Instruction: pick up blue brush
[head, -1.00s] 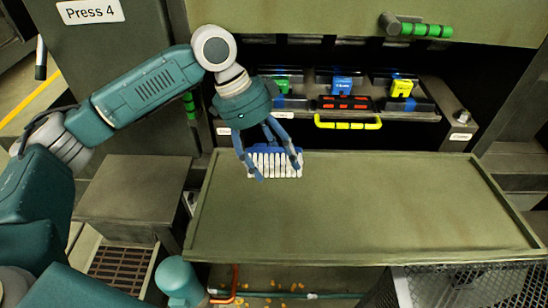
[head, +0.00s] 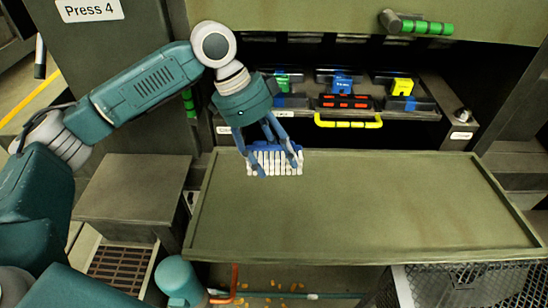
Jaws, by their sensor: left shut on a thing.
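The blue brush (head: 275,158) has a blue back and a row of white bristles. It is at the back left of the green tray-like table, with its bristles facing the front. My left gripper (head: 272,160) comes down from above and is shut on the brush, with its fingers on either side of it. I cannot tell whether the brush touches the table surface. My right gripper does not show.
The green table (head: 370,200) has a raised rim and is otherwise bare. Behind it, a recess holds blue, yellow and green blocks, and a red-marked black box with a yellow handle (head: 347,122). A green-gripped handle (head: 427,27) sticks out above. A grey box (head: 135,185) stands at the left.

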